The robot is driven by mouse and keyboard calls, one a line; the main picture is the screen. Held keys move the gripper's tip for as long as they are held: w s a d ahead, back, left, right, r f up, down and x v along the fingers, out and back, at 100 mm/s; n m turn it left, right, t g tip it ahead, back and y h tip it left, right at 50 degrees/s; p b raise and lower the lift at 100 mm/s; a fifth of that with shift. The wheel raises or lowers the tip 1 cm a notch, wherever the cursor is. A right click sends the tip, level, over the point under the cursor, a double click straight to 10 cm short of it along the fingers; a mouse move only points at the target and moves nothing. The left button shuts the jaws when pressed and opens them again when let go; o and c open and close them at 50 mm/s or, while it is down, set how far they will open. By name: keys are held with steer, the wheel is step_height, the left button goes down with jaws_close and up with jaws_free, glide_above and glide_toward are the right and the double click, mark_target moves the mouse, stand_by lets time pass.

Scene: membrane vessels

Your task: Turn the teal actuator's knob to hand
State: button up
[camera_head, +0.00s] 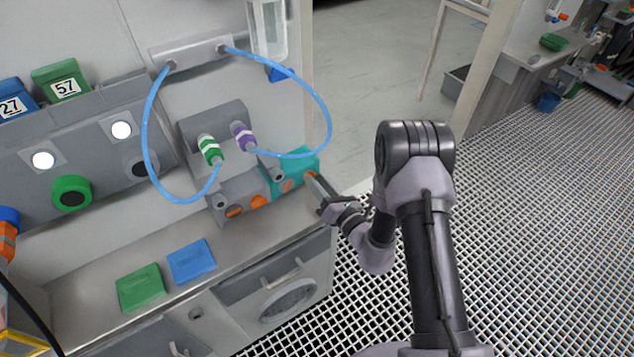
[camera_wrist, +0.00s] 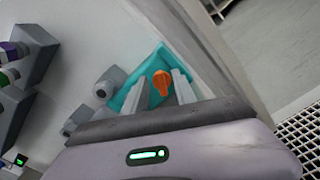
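The teal actuator (camera_head: 277,180) is at the right end of the bench, against the wall. Its orange knob shows in the wrist view (camera_wrist: 161,84), in front of the teal body (camera_wrist: 146,62). My gripper (camera_head: 309,178) reaches the actuator's right side in the head view. In the wrist view its two pale fingers are spread, one on each side of the knob. I see a gap between finger and knob, and cannot tell whether either finger touches it. The knob's exact setting is too small to read.
A grey actuator (camera_head: 229,189) with orange parts stands directly left of the teal one. Blue hoses (camera_head: 327,110) loop above, near green (camera_head: 209,148) and purple (camera_head: 242,136) connectors. Green (camera_head: 141,287) and blue (camera_head: 191,261) trays lie on the bench. Grated floor is open at right.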

steer(key=shift+w+a, duration=0.2)
steer(key=shift+w, duration=0.15)
jaws_close()
steer(key=n+b, duration=0.1)
steer(key=n, duration=0.1)
steer(key=shift+s+a+n, duration=0.1)
steer(key=shift+n, duration=0.3)
steer(key=shift+r+n, duration=0.1)
steer(key=shift+n, duration=0.7)
